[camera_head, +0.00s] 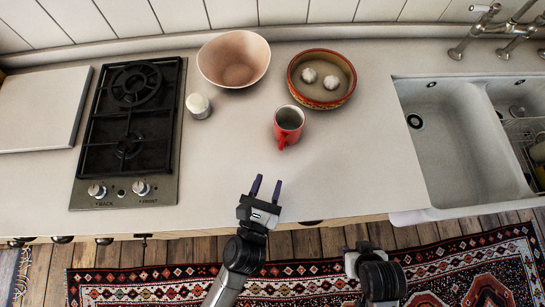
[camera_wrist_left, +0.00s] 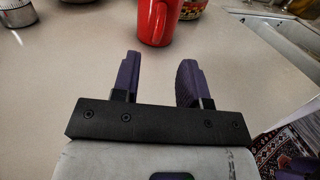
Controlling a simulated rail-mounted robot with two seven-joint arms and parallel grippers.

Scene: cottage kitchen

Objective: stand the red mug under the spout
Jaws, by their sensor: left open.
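The red mug (camera_head: 289,122) stands upright on the pale counter, its handle toward the front edge. In the left wrist view the mug (camera_wrist_left: 158,22) stands ahead of the fingers, cut off by the top edge. My left gripper (camera_head: 266,189) is open and empty over the front of the counter, short of the mug and apart from it. Its fingers (camera_wrist_left: 157,75) show nothing between them. My right gripper (camera_head: 362,247) is low in the head view, over the floor in front of the counter; its fingers are not clear. A metal tap (camera_head: 495,30) with its spout is at the top right, above the sink.
A pink bowl (camera_head: 234,60) and a patterned dish (camera_head: 342,97) with two white round things stand behind the mug. A small white-topped jar (camera_head: 199,106) is left of it. A gas hob (camera_head: 128,190) is further left. The white sink (camera_head: 440,150) is at right; the counter between is clear.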

